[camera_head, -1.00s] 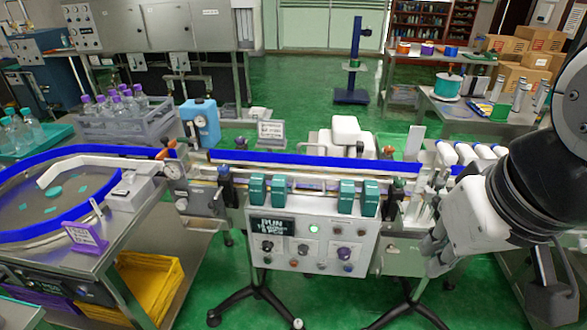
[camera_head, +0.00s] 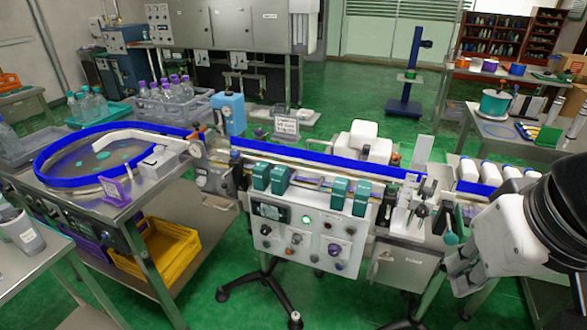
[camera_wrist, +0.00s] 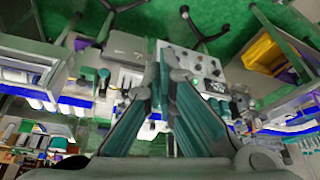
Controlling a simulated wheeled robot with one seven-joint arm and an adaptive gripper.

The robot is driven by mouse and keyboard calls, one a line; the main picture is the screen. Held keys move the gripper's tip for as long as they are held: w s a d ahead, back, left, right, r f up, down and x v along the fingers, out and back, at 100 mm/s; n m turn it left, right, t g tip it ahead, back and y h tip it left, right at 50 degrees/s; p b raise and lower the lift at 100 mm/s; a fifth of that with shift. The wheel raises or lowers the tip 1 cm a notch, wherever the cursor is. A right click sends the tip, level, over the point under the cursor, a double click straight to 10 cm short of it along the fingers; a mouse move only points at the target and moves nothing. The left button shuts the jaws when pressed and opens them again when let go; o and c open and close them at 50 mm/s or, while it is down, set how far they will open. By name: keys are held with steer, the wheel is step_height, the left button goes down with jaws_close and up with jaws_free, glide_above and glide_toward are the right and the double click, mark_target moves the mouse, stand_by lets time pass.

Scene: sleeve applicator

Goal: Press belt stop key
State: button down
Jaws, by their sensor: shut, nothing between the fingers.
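The control panel (camera_head: 312,236) is a light grey box on the front of the belt machine. It has a dark display (camera_head: 272,211), a lit green lamp (camera_head: 306,219) and several small knobs and buttons, including a dark purple one (camera_head: 335,250). Labels are too small to read, so I cannot tell which is the belt stop key. My gripper (camera_head: 458,286) is at the lower right in the head view, apart from the panel and partly hidden by my arm. In the wrist view, my gripper (camera_wrist: 165,58) is shut and empty, with the panel (camera_wrist: 195,65) beyond its fingers.
The blue-edged conveyor (camera_head: 320,168) runs above the panel, with green blocks (camera_head: 278,180) along its front. A grey box (camera_head: 402,268) sits right of the panel. A yellow bin (camera_head: 168,252) is on the left cart's shelf. Green floor (camera_head: 235,285) is open in front, around black stand legs.

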steer(key=w+a+f+m+g+y+b, duration=0.1)
steer(key=w+a+f+m+g+b, duration=0.15)
steer(key=w+a+f+b, duration=0.5)
steer(key=w+a+f+m+g+y+b, duration=0.15)
steer(key=w+a+f+m, duration=0.25)
steer(key=w+f, duration=0.7)
steer(key=w+a+f+m+t+h+b, duration=0.2)
steer(key=w+a+f+b, duration=0.2)
steer(key=f, duration=0.7)
steer(key=w+a+f+m+t+h+b, duration=0.2)
steer(key=w+a+f+b, duration=0.3)
steer(key=f, duration=0.7)
steer(key=w+a+f+m+t+h+b, duration=0.2)
steer(key=a+f, duration=0.5)
steer(key=f, duration=0.4)
steer(key=shift+w+f+t+b, duration=0.4)
steer(key=shift+w+t+b, duration=0.5)
steer(key=shift+w+b, duration=0.5)
steer(key=shift+w+a+h, duration=0.1)
steer(key=shift+h, duration=0.15)
steer(key=shift+w, duration=0.1)
